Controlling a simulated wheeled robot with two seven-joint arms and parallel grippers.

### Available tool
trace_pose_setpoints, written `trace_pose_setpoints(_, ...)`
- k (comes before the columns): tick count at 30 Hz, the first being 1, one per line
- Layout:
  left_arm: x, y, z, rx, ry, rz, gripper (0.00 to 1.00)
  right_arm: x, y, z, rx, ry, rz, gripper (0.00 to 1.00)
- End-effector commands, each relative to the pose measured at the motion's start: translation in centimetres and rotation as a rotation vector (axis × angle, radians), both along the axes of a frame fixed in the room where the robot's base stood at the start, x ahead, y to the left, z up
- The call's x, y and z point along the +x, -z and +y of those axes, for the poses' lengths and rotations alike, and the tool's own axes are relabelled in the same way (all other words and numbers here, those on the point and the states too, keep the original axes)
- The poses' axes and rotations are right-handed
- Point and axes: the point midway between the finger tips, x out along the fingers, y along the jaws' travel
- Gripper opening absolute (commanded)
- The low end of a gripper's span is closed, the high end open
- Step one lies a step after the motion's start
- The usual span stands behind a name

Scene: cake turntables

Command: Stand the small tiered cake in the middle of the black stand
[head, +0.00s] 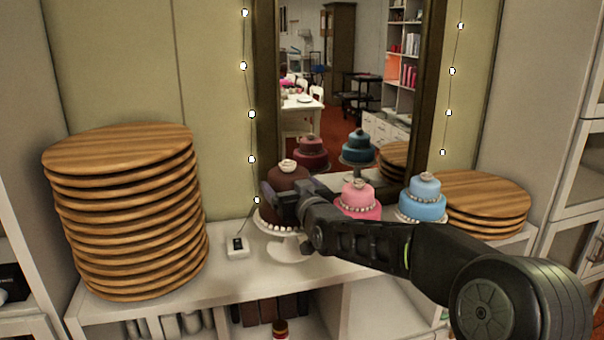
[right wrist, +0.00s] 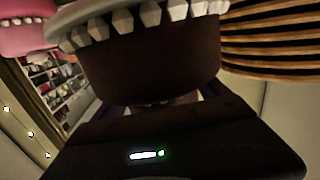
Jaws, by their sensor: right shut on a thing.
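A small dark brown cake with a pale rosette on top (head: 287,181) stands over a white pedestal stand (head: 284,243) in the head view. My right gripper (head: 283,197) is at the brown cake's side and shut on it. In the right wrist view the brown cake (right wrist: 150,60) fills the space before the jaws, with a row of white beads along its edge. My right forearm hides part of the cake. I see no black stand; the area behind my arm is hidden. My left gripper is not in view.
A pink tiered cake (head: 358,196) and a blue tiered cake (head: 423,197) stand to the right, their supports partly hidden by my arm. A tall stack of wooden boards (head: 125,215) is at left, a shorter stack (head: 490,205) at right. A mirror (head: 335,80) stands behind.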

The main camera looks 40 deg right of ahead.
Motion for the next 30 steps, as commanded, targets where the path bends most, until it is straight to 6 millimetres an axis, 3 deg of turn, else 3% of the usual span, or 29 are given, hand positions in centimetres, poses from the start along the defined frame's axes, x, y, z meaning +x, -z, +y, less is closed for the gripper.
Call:
trace_pose_setpoints(11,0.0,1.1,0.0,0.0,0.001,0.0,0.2,-0.4,6.0,7.4,-0.019,-0.157,-0.001,0.13)
trace_pose_setpoints(24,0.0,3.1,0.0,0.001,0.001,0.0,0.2,-4.0,15.7,19.6,0.003,-0.441,0.001,0.13)
trace_pose_setpoints(30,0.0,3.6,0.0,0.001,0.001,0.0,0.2,-5.4,17.9,22.4,0.015,-0.508,-0.001,0.13)
